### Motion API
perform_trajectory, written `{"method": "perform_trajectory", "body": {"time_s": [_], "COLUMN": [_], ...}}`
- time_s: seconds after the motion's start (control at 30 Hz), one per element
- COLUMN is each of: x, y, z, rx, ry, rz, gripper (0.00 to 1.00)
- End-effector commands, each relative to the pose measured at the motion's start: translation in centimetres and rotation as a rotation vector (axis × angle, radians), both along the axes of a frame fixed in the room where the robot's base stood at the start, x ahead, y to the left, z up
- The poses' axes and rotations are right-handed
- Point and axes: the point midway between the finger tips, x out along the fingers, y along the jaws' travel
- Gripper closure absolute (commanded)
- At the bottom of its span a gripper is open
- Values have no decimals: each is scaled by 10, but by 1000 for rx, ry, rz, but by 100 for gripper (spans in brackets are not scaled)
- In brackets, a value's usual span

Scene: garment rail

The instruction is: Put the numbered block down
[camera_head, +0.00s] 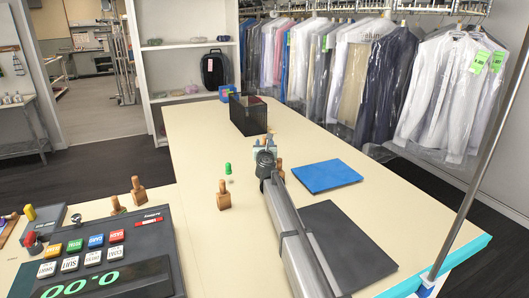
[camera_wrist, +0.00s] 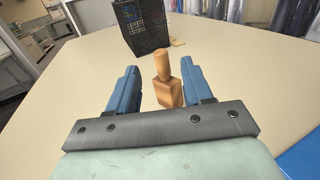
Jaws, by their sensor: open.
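My gripper (camera_head: 265,147) is over the table at the end of my arm. In the wrist view its two blue fingers (camera_wrist: 150,92) are apart. A wooden block with an upright handle (camera_wrist: 167,92) stands on the table between or just beyond them, nearer the right finger. I cannot tell whether a finger touches it. No number shows on it. In the head view, a wooden piece (camera_head: 280,167) shows beside the gripper, and the gripper hides part of that area. Another wooden handled block (camera_head: 224,195) stands upright to the left.
A black mesh bin (camera_head: 249,114) stands beyond the gripper. A green piece (camera_head: 228,168) stands on the left. A blue pad (camera_head: 325,176) and a dark mat (camera_head: 347,243) lie to the right. A cash register (camera_head: 100,255) fills the near left. The cream table (camera_head: 195,140) is bare at far left.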

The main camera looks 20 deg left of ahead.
Motion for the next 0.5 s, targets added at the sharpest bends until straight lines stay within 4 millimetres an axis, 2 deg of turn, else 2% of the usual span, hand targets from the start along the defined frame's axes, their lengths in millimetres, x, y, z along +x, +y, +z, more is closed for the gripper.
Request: {"method": "perform_trajectory", "body": {"time_s": [0.1,0.23,0.3,0.5], "x": [0,0,9,14], "y": [0,0,4,6], "z": [-16,-27,-25,-25], "rx": [-2,-1,1,1], "ry": [0,0,-1,-1], "rz": [0,0,0,0], "gripper": [50,50,50,50]}}
